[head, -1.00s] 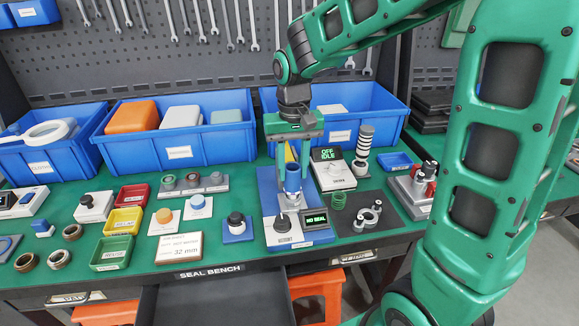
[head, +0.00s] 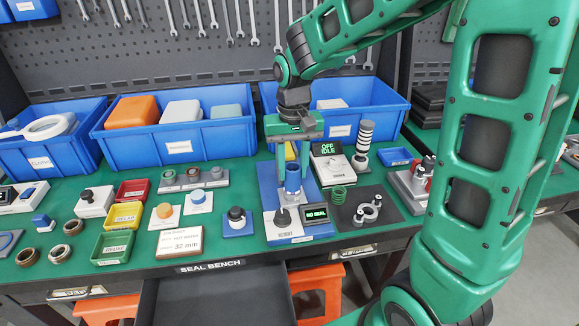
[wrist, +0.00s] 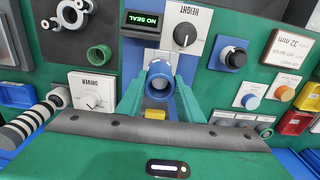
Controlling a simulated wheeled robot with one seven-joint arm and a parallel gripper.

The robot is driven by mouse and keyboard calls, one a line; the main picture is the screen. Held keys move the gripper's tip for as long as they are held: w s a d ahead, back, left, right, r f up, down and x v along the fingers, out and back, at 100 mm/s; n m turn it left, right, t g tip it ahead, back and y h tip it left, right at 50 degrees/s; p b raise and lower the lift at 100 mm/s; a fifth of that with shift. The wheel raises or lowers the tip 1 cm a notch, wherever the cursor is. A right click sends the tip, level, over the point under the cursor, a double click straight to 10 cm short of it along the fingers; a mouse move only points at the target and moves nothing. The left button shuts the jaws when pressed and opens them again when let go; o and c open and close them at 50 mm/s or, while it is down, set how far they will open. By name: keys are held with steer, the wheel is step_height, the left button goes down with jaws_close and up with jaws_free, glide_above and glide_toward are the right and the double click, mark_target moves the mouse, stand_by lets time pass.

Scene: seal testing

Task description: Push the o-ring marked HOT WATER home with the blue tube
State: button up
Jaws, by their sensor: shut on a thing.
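My gripper (head: 292,168) is shut on the blue tube (head: 292,182), which stands upright over the blue test station (head: 268,190). In the wrist view, my fingers (wrist: 159,92) close on both sides of the blue tube (wrist: 160,84), and its round open end shows. The tube's lower end is hidden, so I cannot tell whether it touches anything below. No o-ring marked HOT WATER can be made out. The station's display (head: 316,213) reads NO SEAL in green, and a black knob marked HEIGHT (wrist: 185,36) is beside it.
The driver unit (head: 330,160) and a post of rings (head: 364,145) stand behind. Knobs and a 32 mm card (head: 181,242) are to the left. Blue bins (head: 222,140) line the back.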

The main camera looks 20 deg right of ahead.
steer(key=shift+f, duration=0.15)
steer(key=shift+r, duration=4.5)
